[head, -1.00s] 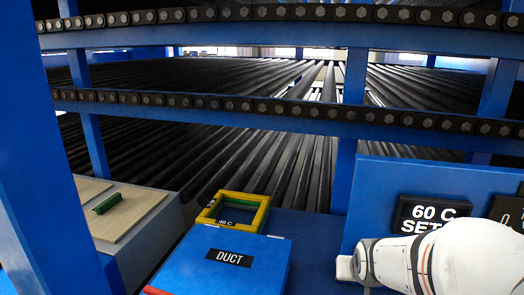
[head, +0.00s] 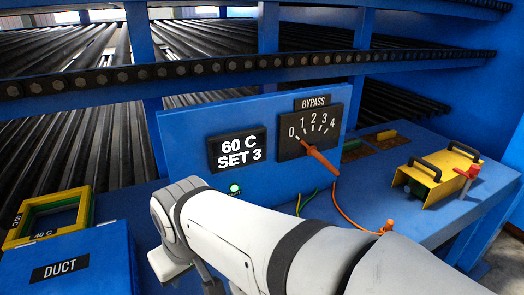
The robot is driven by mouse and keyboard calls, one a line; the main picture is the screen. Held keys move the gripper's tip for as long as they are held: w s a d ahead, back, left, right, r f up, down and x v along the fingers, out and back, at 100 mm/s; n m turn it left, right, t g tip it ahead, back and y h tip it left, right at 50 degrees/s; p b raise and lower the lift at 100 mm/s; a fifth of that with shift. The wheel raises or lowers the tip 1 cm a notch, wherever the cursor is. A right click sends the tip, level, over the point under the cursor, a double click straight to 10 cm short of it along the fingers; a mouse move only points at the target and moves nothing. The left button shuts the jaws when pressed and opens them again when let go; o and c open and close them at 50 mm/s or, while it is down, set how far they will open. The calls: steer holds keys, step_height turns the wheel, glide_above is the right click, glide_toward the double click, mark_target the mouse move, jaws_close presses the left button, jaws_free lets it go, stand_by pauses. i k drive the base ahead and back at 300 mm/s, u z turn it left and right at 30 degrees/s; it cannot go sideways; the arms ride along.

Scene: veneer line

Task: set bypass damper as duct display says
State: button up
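The duct display (head: 237,149) is a black panel on the blue board, reading "60 C SET 3" in white. My white arm crosses the foreground below the board. My gripper's fingers cannot be made out, and nothing touches the lever.
A green lamp (head: 235,188) glows under the display. A blue DUCT box (head: 68,262) and a yellow-green frame (head: 52,215) are at left. A yellow box with black handles (head: 437,174) and a red valve handle (head: 467,172) are at right. Orange and green cables run below the board.

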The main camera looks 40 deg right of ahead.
mark_target(312, 150)
steer(key=z, duration=0.4)
steer(key=k, duration=1.2)
steer(key=z, duration=0.55)
steer(key=i, duration=0.8)
steer(key=z, duration=0.55)
